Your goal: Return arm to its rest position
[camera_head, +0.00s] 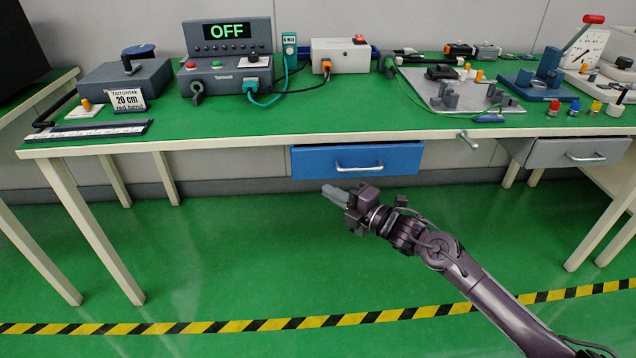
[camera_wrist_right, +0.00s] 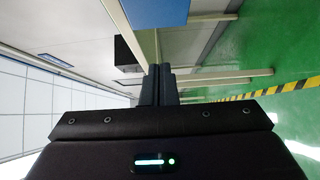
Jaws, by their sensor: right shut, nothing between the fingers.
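My right gripper (camera_head: 333,194) is in the middle of the head view, in front of the bench and just below the blue drawer (camera_head: 356,160). Its arm comes in from the lower right. The fingers point to the left, and they are shut with nothing between them. In the right wrist view the two dark fingers (camera_wrist_right: 157,85) lie side by side, and the view is turned on its side. My left gripper is not in the head view.
A grey drawer (camera_head: 578,152) is at the right. The green floor is clear, with a yellow-black stripe (camera_head: 300,322).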

